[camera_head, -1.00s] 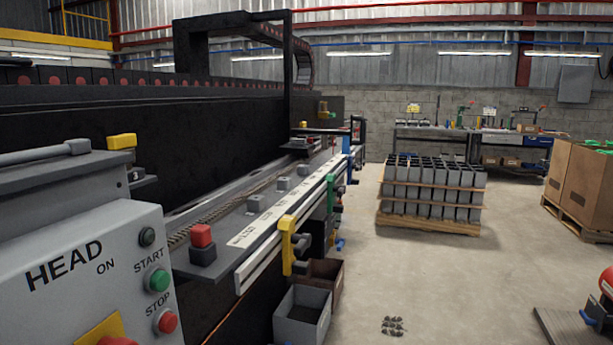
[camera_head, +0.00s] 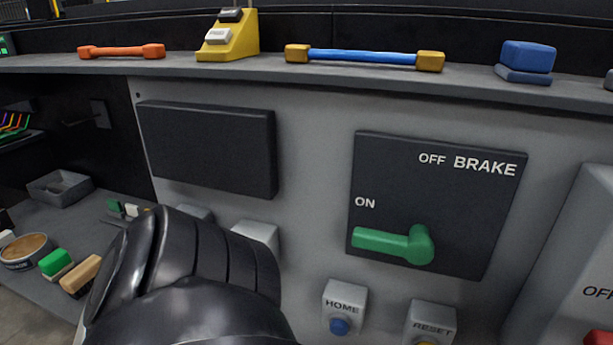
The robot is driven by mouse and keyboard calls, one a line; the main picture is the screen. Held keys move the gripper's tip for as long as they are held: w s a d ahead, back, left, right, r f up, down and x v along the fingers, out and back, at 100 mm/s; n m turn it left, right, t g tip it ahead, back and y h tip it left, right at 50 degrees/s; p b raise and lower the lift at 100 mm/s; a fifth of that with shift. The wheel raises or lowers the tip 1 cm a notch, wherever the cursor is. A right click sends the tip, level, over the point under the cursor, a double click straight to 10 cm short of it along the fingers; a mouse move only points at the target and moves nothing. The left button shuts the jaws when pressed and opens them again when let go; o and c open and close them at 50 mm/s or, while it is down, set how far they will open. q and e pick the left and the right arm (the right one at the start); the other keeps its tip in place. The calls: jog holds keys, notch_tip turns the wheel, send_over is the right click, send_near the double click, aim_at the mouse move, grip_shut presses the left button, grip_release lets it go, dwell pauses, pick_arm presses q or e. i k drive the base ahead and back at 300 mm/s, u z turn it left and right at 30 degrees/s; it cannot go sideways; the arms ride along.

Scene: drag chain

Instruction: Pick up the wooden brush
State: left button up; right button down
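A tan, wood-coloured block that looks like the wooden brush (camera_head: 81,273) lies on a low grey shelf (camera_head: 95,216) at the lower left. Its right end is close to, and perhaps partly hidden by, a black arm link of mine. A green-topped brush or block (camera_head: 56,263) lies just left of it. Bristles on the tan block are hard to make out. Neither of my gripper's fingers shows, so their state is hidden.
A round tin (camera_head: 27,250) and a grey open box (camera_head: 61,187) share the low shelf. The grey machine panel has a green brake lever (camera_head: 398,244) and a HOME button (camera_head: 340,326). A ledge above holds an orange handle (camera_head: 121,51) and a blue bar (camera_head: 362,56).

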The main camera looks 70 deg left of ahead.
aim_at(79, 281)
jog(key=u, duration=3.55)
jog(key=k, duration=1.05)
jog(key=u, duration=1)
jog(key=i, duration=0.95)
jog(key=u, duration=0.1)
